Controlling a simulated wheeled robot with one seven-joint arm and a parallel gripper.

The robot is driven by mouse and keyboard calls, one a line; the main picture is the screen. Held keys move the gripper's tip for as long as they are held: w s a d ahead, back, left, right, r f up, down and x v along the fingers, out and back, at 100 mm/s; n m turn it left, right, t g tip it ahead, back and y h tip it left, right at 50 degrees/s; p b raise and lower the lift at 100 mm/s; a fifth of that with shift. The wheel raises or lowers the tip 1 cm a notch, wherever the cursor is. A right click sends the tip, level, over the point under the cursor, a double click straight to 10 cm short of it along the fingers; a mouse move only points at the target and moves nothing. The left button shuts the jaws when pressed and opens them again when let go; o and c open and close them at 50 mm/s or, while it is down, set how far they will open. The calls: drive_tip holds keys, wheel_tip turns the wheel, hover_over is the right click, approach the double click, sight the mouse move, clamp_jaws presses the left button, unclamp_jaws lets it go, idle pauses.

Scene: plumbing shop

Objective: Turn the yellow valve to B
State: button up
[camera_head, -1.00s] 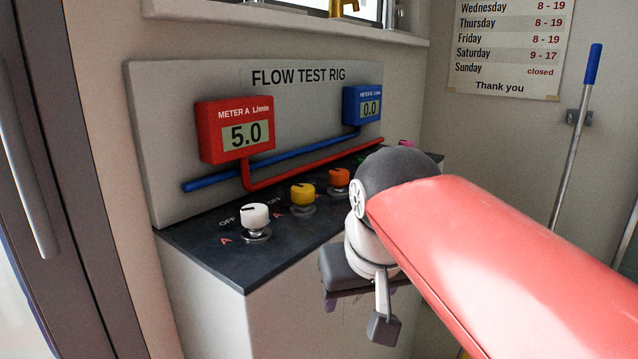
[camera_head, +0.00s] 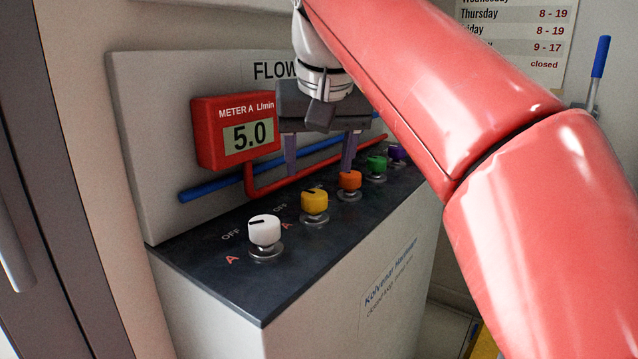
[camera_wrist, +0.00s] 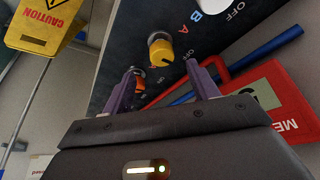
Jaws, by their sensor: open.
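The yellow valve (camera_head: 314,201) is a round knob with a dark mark on top, second from the front in a row on the dark bench top. It also shows in the wrist view (camera_wrist: 161,52), just beyond my fingertips. I cannot tell for sure which letter its mark points at. My gripper (camera_head: 319,166) is open and empty, pointing down above the row, with its fingers apart behind the yellow valve in the picture. In the wrist view, my gripper (camera_wrist: 160,70) has the yellow valve past its finger gap, untouched. Red meter A (camera_head: 237,131) reads 5.0.
A white valve (camera_head: 264,231) stands in front of the yellow one; an orange valve (camera_head: 349,181), a green valve (camera_head: 376,164) and a purple valve (camera_head: 398,152) stand behind. Blue and red pipes (camera_head: 215,189) run along the back panel. Meter B is hidden behind my arm.

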sight(314, 194)
drive_tip(key=x, duration=0.2)
drive_tip(key=b+x, duration=0.1)
drive_tip(key=x, duration=0.2)
drive_tip(key=b+x, duration=0.1)
drive_tip(key=x, duration=0.1)
drive_tip(key=shift+w+a+f, duration=0.1)
drive_tip(key=shift+w+a, duration=0.05)
drive_tip(key=shift+w, duration=0.25)
drive_tip(key=c, duration=1)
